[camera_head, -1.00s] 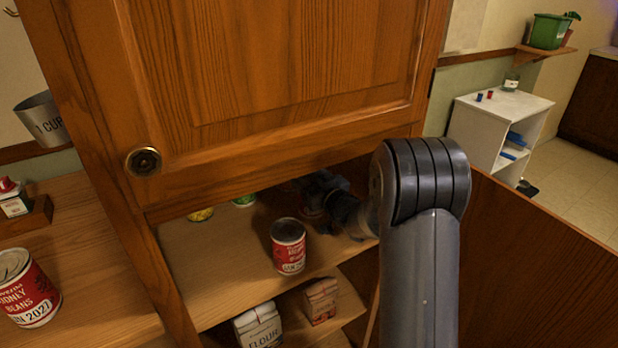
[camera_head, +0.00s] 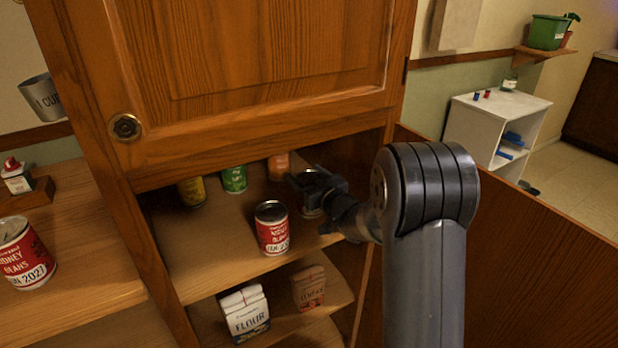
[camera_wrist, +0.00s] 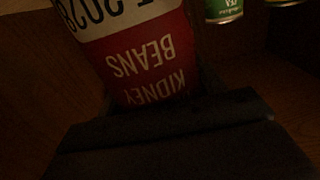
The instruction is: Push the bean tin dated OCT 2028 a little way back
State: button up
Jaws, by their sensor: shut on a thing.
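A red and white kidney bean tin (camera_wrist: 140,50) fills the top of the wrist view, upside down in the picture. Its label ends in 2028; the month is mostly cut off. In the head view this tin (camera_head: 311,204) stands on the right of the cupboard shelf, partly behind my gripper. My gripper (camera_head: 310,184) is shut on it; in the wrist view the gripper (camera_wrist: 170,112) is a dark shape below the tin. Another bean tin (camera_head: 272,230), its date hard to read, stands to the left, nearer the shelf front, apart from my gripper.
Yellow (camera_head: 192,190), green (camera_head: 234,179) and orange (camera_head: 279,166) tins stand farther back. Flour (camera_head: 246,312) and another packet (camera_head: 308,288) are on the shelf below. The cupboard door (camera_head: 250,70) hangs above; a wooden side (camera_head: 520,240) is at the right. A 2027 bean tin (camera_head: 27,258) stands outside, left.

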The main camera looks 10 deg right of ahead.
jog(key=o, duration=1.4)
jog(key=v, duration=1)
jog(key=shift+s+d, duration=0.15)
jog(key=shift+s, duration=0.25)
jog(key=x, duration=1.1)
jog(key=shift+s+r, duration=0.1)
jog(key=shift+r, duration=0.05)
